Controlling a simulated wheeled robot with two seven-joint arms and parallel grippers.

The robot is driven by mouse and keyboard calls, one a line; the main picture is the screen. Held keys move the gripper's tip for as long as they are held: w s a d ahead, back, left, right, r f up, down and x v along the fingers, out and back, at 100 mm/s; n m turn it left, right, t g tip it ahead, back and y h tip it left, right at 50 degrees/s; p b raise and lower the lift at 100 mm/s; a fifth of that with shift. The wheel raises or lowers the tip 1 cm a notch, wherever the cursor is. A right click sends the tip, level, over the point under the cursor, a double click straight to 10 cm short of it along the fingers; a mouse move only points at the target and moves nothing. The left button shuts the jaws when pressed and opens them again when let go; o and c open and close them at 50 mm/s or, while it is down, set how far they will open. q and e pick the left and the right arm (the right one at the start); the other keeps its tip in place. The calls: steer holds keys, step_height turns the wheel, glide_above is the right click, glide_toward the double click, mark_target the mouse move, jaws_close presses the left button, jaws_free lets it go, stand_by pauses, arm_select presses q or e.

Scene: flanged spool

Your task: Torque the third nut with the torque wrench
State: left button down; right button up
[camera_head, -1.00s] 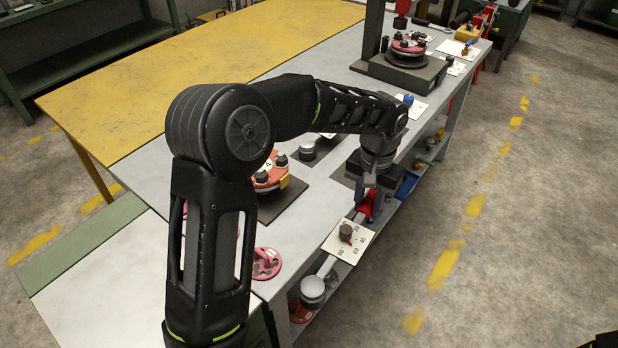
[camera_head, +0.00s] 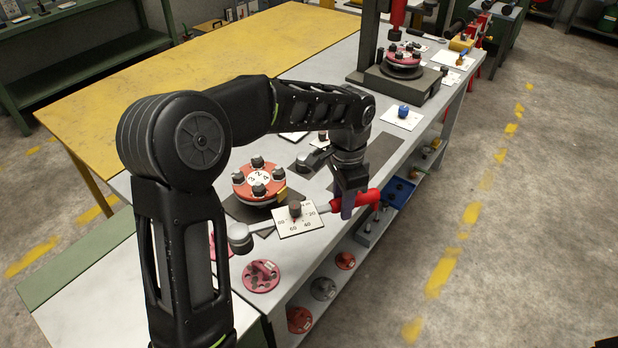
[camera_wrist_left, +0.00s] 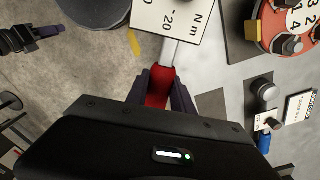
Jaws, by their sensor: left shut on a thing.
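My left gripper (camera_head: 350,207) is shut on the red handle of the torque wrench (camera_head: 368,199). The wrench is held over the table's front part, its shaft running left past a white dial plate (camera_head: 298,220) to a round grey head (camera_head: 240,238). The red handle also shows between the fingers in the left wrist view (camera_wrist_left: 157,88). The orange-red flange (camera_head: 240,184) with numbered marks and several dark nuts stands behind the wrench head, on a dark mat. The head appears apart from the nuts. My right gripper (camera_wrist_left: 45,33) shows at upper left in the wrist view; its jaw opening is unclear.
A pink flange part (camera_head: 262,276) lies at the table's near edge. A second flange (camera_head: 403,58) sits on a dark press base further back. A blue-topped item on a white card (camera_head: 403,113) lies right of my arm. Shelves with discs are below the table edge.

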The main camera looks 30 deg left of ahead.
mark_target(309, 204)
arm_select(q)
steer(key=shift+s+a+r+m+p, duration=0.35)
steer(key=shift+s+a+r+m, duration=0.5)
steer(key=shift+m, duration=1)
steer(key=shift+s+a+r+m+p, duration=0.4)
steer(key=shift+a+r+m, duration=0.9)
steer(key=shift+m, duration=0.6)
steer(key=shift+s+a+r+m+p, duration=0.3)
steer(key=shift+s+a+r+m, duration=0.6)
steer(key=shift+m, duration=0.95)
steer(key=shift+w+a, duration=0.1)
steer(key=shift+w, duration=0.1)
step_height(309, 204, down, 2)
steer(key=shift+f+b, duration=0.25)
steer(key=shift+b, duration=0.95)
steer(key=shift+r, duration=0.1)
steer(key=shift+s, duration=0.1)
steer(key=shift+f+b, duration=1.4)
steer(key=shift+f, duration=1)
steer(key=shift+s, duration=0.1)
